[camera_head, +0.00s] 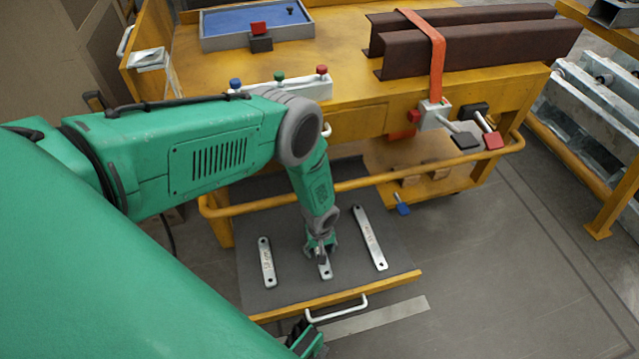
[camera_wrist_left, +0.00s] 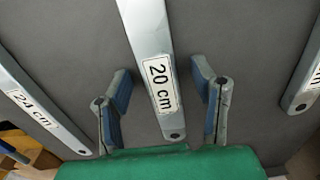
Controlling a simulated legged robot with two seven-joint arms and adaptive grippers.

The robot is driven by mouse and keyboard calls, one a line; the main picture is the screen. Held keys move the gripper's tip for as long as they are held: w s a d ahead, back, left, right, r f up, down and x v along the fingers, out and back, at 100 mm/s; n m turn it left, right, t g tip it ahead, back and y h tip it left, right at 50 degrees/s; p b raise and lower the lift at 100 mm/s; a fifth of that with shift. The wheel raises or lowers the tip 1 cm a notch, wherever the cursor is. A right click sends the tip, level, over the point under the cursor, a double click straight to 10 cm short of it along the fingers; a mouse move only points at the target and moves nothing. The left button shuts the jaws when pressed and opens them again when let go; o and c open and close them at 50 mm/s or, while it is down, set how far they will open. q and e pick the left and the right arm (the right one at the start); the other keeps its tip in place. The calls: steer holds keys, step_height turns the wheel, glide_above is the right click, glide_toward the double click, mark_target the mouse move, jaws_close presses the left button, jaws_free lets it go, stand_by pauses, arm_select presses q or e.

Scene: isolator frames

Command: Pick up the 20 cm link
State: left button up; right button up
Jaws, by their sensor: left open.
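The 20 cm link (camera_wrist_left: 158,85) is a flat silver bar with a white label and a hole at its end. In the left wrist view it lies between the two fingers of my open left gripper (camera_wrist_left: 163,100), with a gap on each side. In the head view my left gripper (camera_head: 320,245) is over the drawer, and only the near end of the link (camera_head: 325,270) shows below it. My right gripper (camera_head: 305,338) shows only partly at the bottom edge, and its fingers are unclear.
The open drawer (camera_head: 285,290) has a dark mat. A longer 24 cm link (camera_head: 370,238) lies right of the gripper, a shorter link (camera_head: 267,262) left. The drawer's white handle (camera_head: 337,309) is in front. The yellow workbench (camera_head: 340,85) stands behind with brown beams (camera_head: 480,45).

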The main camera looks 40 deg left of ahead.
arm_select(q)
steer(key=shift+a, duration=0.1)
jaws_close()
steer(key=shift+d, duration=0.25)
steer(key=shift+r, duration=0.15)
